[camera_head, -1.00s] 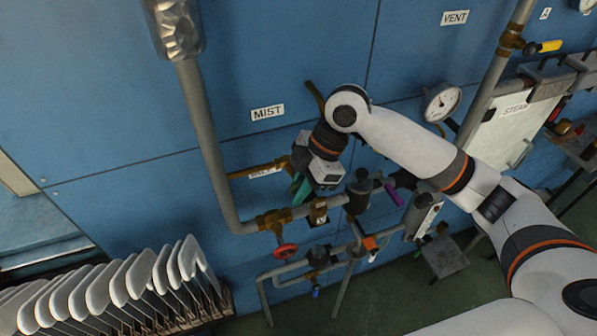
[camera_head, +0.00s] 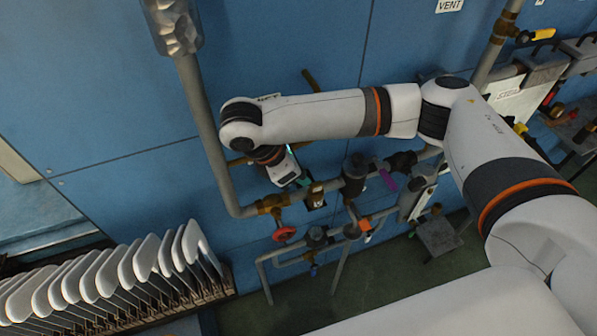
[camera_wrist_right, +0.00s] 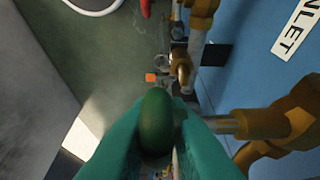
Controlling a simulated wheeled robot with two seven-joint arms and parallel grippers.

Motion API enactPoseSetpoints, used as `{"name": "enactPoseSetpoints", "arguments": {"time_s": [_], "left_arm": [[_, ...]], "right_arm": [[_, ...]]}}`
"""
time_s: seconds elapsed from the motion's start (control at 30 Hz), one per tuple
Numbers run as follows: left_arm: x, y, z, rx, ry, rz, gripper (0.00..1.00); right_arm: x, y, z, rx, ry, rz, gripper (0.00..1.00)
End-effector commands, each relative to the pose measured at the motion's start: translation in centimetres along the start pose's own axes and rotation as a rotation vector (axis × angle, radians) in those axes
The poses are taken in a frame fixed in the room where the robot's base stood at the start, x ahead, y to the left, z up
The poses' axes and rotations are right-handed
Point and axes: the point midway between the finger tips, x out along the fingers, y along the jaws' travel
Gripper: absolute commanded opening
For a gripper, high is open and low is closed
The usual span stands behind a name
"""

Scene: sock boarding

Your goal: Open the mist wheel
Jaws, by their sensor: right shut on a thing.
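In the right wrist view, my right gripper (camera_wrist_right: 155,135) has its teal fingers shut on a dark green rounded piece (camera_wrist_right: 157,122), seen end-on. It looks like part of the mist wheel, but most of it is hidden between the fingers. In the head view, my right gripper (camera_head: 304,181) is at the brass fittings left of the dark valve body, mostly hidden by its own wrist. The wheel cannot be made out there. My arm covers the MIST label. My left gripper is not in view.
A red handwheel (camera_head: 284,233) sits just below on the pipework. A grey vertical pipe (camera_head: 212,150) stands close left of my wrist. A purple lever (camera_head: 387,180) and an orange piece (camera_head: 365,226) are to the right. A rack of white boards (camera_head: 118,275) stands lower left.

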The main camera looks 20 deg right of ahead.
Motion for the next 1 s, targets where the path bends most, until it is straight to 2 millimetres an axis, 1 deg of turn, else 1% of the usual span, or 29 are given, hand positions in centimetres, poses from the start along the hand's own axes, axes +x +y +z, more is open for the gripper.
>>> {"name": "enactPoseSetpoints", "arguments": {"time_s": [0.03,0.43,0.57,0.77,1.0], "left_arm": [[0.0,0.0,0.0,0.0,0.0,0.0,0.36],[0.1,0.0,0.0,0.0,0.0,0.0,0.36],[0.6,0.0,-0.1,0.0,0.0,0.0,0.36],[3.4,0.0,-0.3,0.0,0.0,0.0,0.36],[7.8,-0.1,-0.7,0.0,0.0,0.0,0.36]], "right_arm": [[-0.2,-0.2,0.0,0.001,0.049,-0.009,0.0],[-0.4,-0.2,-0.1,0.002,0.428,-0.01,0.0],[-0.2,-0.2,0.1,0.003,0.551,-0.011,0.0],[0.2,-0.1,0.2,0.004,0.698,-0.009,0.0],[0.3,-0.1,0.3,0.004,0.818,-0.008,0.0]]}}
